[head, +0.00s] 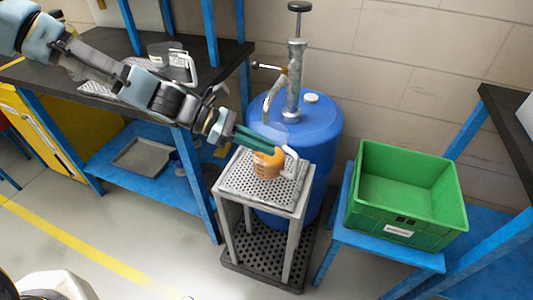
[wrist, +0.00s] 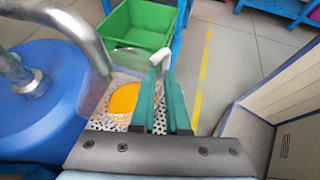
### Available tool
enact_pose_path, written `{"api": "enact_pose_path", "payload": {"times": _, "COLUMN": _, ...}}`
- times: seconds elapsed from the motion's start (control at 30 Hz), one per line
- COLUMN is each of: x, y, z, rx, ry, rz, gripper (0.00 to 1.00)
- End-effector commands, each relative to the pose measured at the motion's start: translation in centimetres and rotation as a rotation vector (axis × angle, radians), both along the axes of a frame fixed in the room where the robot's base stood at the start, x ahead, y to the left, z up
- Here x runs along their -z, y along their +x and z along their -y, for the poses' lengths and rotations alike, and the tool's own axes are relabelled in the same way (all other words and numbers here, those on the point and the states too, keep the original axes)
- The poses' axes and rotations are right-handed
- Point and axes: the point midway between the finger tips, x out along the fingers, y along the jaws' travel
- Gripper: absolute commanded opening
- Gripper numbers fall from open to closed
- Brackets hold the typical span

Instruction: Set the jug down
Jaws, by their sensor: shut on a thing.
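The jug (head: 267,165) is clear with orange contents low inside and a pale handle (head: 291,158). It is over the perforated top of a small metal stand (head: 238,185), below the drum pump's spout. I cannot tell whether its base touches the top. My gripper (head: 277,152) reaches in from the left with green fingers, shut on the jug. In the wrist view the fingers (wrist: 162,85) close around the white handle (wrist: 160,56), and the jug's orange contents (wrist: 123,98) show left of them. The jug looks about upright.
A blue drum (head: 325,135) with a hand pump (head: 296,80) stands close behind the stand. A green crate (head: 408,235) sits on a blue stool at the right. A dark-topped workbench (head: 110,45) is at the left under my arm. Open floor lies in front.

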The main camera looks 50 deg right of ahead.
Motion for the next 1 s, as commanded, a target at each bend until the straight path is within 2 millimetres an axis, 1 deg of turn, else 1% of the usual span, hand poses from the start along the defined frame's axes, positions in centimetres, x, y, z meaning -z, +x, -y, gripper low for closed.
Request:
{"api": "enact_pose_path", "payload": {"times": 0.07, "x": -0.1, "y": -1.0, "z": 0.5, "rx": 0.004, "ry": 0.0, "rz": -0.002, "gripper": 0.0}}
{"api": "enact_pose_path", "payload": {"times": 0.3, "x": 2.2, "y": -0.7, "z": 0.4, "rx": 0.0, "ry": 0.001, "rz": -0.003, "gripper": 0.0}}
{"api": "enact_pose_path", "payload": {"times": 0.43, "x": 3.2, "y": -0.7, "z": 0.4, "rx": 0.002, "ry": 0.0, "rz": -0.002, "gripper": 0.0}}
{"api": "enact_pose_path", "payload": {"times": 0.87, "x": 3.8, "y": -0.6, "z": 0.4, "rx": 0.001, "ry": -0.001, "rz": -0.001, "gripper": 0.0}}
{"api": "enact_pose_path", "payload": {"times": 0.9, "x": 3.8, "y": -0.6, "z": 0.4, "rx": 0.001, "ry": 0.0, "rz": 0.0, "gripper": 0.15}}
{"api": "enact_pose_path", "payload": {"times": 1.0, "x": 3.8, "y": -0.6, "z": 0.4, "rx": 0.001, "ry": 0.0, "rz": 0.0, "gripper": 0.27}}
